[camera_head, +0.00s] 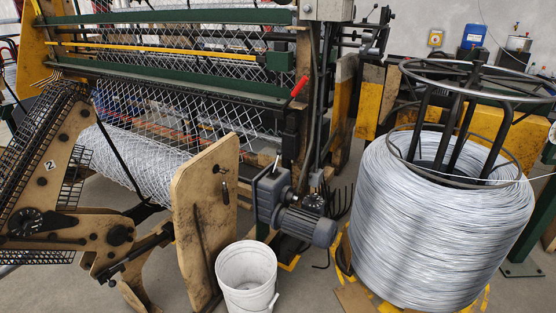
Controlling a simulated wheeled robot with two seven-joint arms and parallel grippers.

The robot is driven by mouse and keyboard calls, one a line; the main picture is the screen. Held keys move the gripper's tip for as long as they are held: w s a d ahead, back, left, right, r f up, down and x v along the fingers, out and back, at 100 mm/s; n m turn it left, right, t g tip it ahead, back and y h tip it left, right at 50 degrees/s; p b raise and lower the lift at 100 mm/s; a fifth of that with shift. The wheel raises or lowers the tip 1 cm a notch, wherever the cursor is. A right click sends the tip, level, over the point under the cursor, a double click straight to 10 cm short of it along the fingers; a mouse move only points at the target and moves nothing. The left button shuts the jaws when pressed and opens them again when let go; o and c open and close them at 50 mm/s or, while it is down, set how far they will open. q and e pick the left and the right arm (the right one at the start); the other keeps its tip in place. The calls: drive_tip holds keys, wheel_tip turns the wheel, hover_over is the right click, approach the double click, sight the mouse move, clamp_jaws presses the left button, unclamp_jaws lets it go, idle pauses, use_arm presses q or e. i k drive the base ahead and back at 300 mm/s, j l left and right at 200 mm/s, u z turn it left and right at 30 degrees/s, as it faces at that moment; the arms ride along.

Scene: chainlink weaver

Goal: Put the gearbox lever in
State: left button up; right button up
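A grey gearbox (271,192) with a finned motor (309,226) sits low at the centre of the chainlink machine. A red-handled lever (299,87) slants up to the right on the machine frame above the gearbox. I cannot tell which of these is the gearbox lever. Neither of my grippers is in view.
A white bucket (247,282) stands on the floor before the gearbox. A large wire coil (430,225) on a black stand fills the right. Some floor is clear between the bucket and coil.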

sight(279, 151)
drive_tip(key=u, duration=0.3)
drive_tip(key=i+l+u, duration=0.35)
drive_tip(key=l+u, duration=0.15)
drive_tip(key=i+l+u, duration=0.1)
drive_tip(key=l+u, duration=0.2)
